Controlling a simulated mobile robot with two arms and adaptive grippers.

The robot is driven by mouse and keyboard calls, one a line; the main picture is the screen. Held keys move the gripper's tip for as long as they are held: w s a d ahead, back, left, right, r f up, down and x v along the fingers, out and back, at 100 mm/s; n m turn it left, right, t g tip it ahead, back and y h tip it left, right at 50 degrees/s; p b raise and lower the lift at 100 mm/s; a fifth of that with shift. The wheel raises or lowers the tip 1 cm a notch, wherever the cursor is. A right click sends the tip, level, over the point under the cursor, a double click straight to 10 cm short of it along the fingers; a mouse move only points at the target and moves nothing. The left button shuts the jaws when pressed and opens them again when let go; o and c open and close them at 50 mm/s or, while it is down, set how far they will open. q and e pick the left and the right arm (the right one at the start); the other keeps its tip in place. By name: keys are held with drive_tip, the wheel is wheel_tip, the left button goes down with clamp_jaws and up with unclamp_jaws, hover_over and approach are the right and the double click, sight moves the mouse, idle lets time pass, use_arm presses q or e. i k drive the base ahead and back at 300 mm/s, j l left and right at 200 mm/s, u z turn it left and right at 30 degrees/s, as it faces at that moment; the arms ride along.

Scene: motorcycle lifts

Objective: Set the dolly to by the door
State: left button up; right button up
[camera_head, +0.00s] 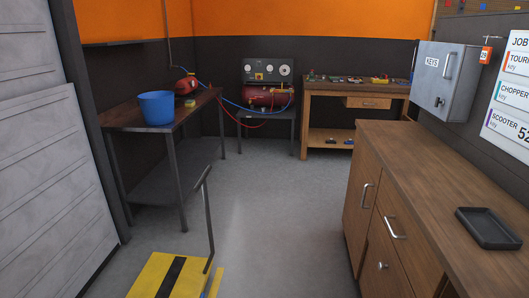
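A yellow platform (149,277) with a black stripe lies low on the floor at the bottom left of the head view. A dark bent handle (209,225) rises beside its right side. I cannot tell for sure whether this is the dolly, since the bottom edge of the picture cuts it off. A white panelled door (45,170) stands at the far left, to the left of the platform. Neither of my grippers shows.
A metal bench (145,119) with a blue bucket (157,106) stands at the left. A red compressor (268,96) and a wooden workbench (352,92) stand at the back. A wooden cabinet (375,222) fills the right. The grey floor (275,195) between is clear.

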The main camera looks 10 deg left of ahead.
sight(164, 274)
drive_tip(key=i+u, duration=0.1)
drive_tip(key=i, duration=0.4)
drive_tip(key=i+l+u, duration=0.1)
drive_tip(key=i, duration=0.4)
drive_tip(key=i+l+u, duration=0.1)
drive_tip(key=i, duration=0.35)
drive_tip(key=i+l+u, duration=0.1)
drive_tip(key=i, duration=0.4)
